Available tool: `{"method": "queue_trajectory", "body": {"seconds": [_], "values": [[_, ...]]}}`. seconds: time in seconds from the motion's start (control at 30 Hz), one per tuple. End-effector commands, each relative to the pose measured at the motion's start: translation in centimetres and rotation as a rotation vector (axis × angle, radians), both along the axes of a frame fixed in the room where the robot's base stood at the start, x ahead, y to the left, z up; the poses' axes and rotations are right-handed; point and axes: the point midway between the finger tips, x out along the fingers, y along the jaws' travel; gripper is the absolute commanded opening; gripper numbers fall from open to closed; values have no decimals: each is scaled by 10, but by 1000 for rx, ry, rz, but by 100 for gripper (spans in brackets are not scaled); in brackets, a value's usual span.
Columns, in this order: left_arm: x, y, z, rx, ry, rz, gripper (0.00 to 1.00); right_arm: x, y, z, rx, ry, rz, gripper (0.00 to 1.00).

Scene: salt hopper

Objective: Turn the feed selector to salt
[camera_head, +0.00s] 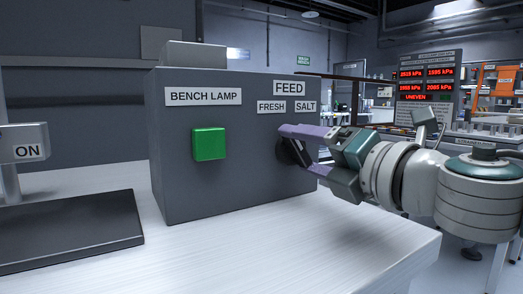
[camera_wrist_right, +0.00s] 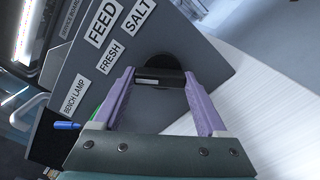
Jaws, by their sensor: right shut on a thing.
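The dark feed selector (camera_head: 290,152) is on the front of a grey box (camera_head: 238,195), below the FEED label (camera_head: 289,88), the FRESH label (camera_head: 271,107) and the SALT label (camera_head: 305,107). My right gripper (camera_head: 298,150) is shut on the selector's bar. In the right wrist view the bar (camera_wrist_right: 165,78) lies between the two purple fingers, with a pale line near its left end. The bar looks slanted, its upper end leaning toward the FRESH side. The fingers hide part of it in the head view. My left gripper is out of view.
A green button (camera_head: 208,143) under the BENCH LAMP label (camera_head: 203,96) is left of the selector. The white bench (camera_head: 300,245) is clear in front. A display (camera_head: 428,80) shows UNEVEN behind.

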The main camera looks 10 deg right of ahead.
Motion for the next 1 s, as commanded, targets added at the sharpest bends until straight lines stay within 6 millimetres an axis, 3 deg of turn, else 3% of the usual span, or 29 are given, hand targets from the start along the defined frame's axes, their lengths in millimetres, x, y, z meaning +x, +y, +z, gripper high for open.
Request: {"method": "queue_trajectory", "body": {"seconds": [0.07,0.33,0.67,1.0], "values": [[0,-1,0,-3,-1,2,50,0,0,0,0,1,-1,50],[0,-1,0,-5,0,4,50,0,0,0,0,0,-1,20],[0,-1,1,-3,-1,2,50,0,-1,-1,44,18,-3,19],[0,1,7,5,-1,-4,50,0,-1,0,266,98,-3,19]]}}
